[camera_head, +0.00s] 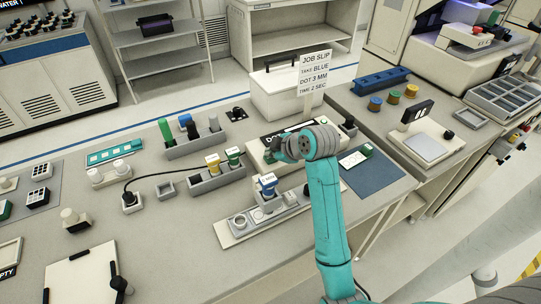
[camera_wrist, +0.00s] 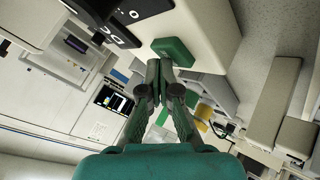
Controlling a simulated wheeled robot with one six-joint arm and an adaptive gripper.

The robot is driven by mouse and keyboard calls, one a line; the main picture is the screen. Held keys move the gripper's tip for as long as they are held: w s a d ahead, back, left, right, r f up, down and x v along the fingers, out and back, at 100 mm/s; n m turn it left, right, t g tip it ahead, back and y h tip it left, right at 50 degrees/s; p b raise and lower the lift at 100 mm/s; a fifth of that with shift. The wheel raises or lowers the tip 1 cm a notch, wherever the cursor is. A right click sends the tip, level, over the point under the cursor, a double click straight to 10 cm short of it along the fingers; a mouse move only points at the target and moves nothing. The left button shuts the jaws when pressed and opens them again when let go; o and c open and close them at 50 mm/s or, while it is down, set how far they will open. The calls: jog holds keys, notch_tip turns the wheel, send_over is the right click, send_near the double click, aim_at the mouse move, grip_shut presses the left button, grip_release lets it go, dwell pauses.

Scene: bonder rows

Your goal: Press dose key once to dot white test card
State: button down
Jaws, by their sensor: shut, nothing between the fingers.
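In the wrist view my gripper (camera_wrist: 162,68) is shut and empty. Its fingertips are right at a green key (camera_wrist: 176,50) on the face of a pale box; I cannot tell whether they touch it. In the head view my gripper (camera_head: 277,151) is at the front of the pale dispenser box (camera_head: 257,160), and my arm hides the key. A blue-topped holder (camera_head: 267,184) stands on a grey fixture plate (camera_head: 237,229) in front of the box. A small white piece with dark marks (camera_head: 352,159) lies on the blue mat (camera_head: 378,178); I cannot tell whether it is the test card.
A job slip sign (camera_head: 315,72) reads take blue, dot 3 mm, time 2 sec. Green and yellow tubes stand in grey racks (camera_head: 218,180) to the left. A small scale (camera_head: 421,147) stands at the right.

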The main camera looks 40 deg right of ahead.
aim_at(271, 159)
jog(key=shift+r, duration=0.95)
jog(key=shift+r, duration=2.5)
